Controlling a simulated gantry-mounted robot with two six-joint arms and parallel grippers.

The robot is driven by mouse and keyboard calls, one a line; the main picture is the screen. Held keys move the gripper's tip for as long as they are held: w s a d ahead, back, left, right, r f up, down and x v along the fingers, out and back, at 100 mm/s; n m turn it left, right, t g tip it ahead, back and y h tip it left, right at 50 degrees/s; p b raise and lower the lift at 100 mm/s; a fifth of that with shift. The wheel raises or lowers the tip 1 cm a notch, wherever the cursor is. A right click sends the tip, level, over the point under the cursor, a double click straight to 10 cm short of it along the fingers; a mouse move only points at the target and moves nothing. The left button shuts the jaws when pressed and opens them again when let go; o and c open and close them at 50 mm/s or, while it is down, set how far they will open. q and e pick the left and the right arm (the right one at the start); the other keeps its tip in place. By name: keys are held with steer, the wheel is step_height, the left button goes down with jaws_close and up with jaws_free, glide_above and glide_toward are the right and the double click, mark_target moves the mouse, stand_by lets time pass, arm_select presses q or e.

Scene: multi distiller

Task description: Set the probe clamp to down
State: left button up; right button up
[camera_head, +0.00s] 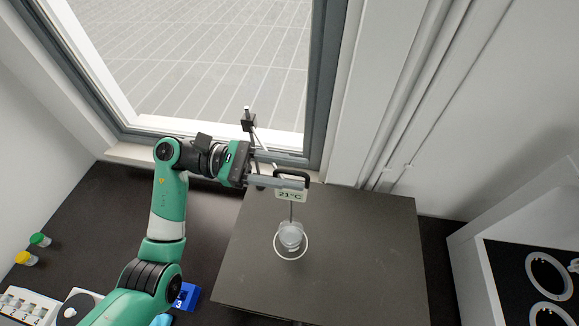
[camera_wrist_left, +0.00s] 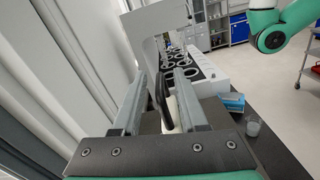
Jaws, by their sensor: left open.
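The probe clamp has a black loop handle (camera_head: 296,174) and a pale display (camera_head: 291,194) reading 21°C, with a thin probe (camera_head: 291,211) hanging below it. A clear glass beaker (camera_head: 290,236) stands under the probe; whether the tip is inside it is unclear. A stand rod (camera_head: 249,125) rises behind my gripper. My left gripper (camera_head: 303,171) is open at the clamp handle. In the left wrist view, the black handle (camera_wrist_left: 162,98) lies between the two fingers (camera_wrist_left: 158,100), nearer the right finger; contact cannot be told. My right gripper is not in view.
The beaker stands within a white ring on a dark square board (camera_head: 370,245). The window frame (camera_head: 318,85) is close behind the arm. Green (camera_head: 40,240) and yellow (camera_head: 26,258) capped vials and a blue block (camera_head: 186,296) are at left. The board's right side is clear.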

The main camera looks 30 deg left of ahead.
arm_select(q)
jaws_close()
stand_by(1.4)
